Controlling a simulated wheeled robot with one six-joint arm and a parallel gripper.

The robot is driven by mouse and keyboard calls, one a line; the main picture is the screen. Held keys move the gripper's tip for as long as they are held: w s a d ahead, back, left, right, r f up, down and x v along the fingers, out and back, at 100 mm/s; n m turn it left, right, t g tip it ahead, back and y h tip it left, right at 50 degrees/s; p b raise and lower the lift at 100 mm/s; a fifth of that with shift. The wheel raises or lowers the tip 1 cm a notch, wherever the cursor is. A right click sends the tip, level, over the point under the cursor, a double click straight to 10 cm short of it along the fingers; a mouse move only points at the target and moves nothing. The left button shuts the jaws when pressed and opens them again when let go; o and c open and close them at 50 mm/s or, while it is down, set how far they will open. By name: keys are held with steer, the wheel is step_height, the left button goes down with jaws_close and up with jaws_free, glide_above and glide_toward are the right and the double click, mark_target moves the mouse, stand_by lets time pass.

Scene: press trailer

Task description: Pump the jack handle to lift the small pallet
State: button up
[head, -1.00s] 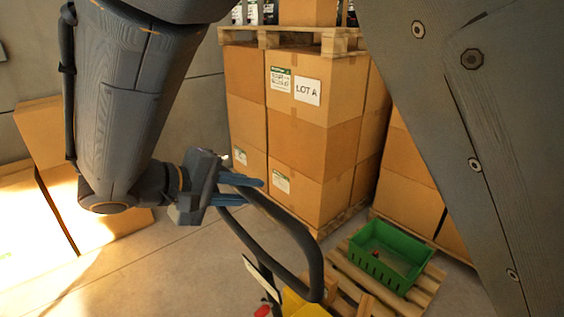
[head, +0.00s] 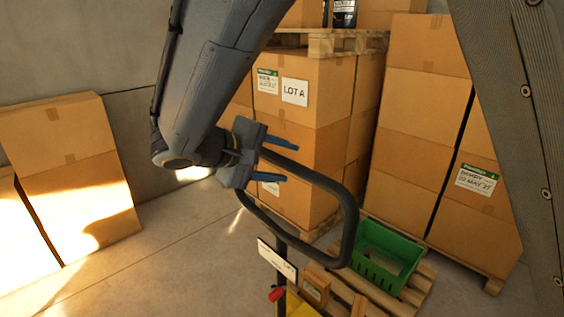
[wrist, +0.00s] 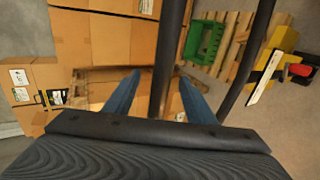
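The jack handle (head: 352,215) is a black rounded loop rising from the yellow pallet jack (head: 300,306), which is partly cut off at the bottom of the head view. My gripper (head: 290,160) is at the loop's upper left end, its two blue fingers apart.
More cartons stand at right (head: 420,95) and left (head: 75,175). A red lever (head: 276,294) and a white sign plate (head: 277,259) are on the jack. Floor at lower left (head: 170,280) is clear.

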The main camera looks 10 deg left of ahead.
stand_by(0.4)
steer(key=p+v, duration=0.3)
steer(key=v, duration=0.6)
steer(key=shift+f, duration=0.1)
